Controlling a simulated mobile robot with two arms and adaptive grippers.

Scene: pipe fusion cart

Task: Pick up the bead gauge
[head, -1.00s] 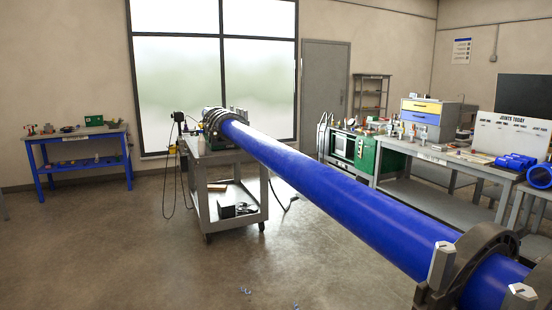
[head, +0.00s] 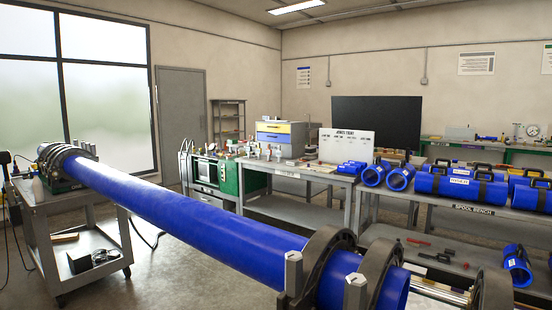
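I cannot make out a bead gauge for certain. Several small tools lie on the grey workbench (head: 316,172) at the centre back, too small to tell apart. More small items lie on the far bench (head: 490,143) along the right wall, also too small to name. Neither of my grippers shows in the head view.
A long blue pipe (head: 200,217) runs from the grey cart (head: 85,205) at left to dark clamps (head: 325,262) at front right, blocking the way to the benches. Blue pipe spools (head: 460,188) lie on the spool bench (head: 470,209). A green cabinet (head: 230,178) stands behind the pipe.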

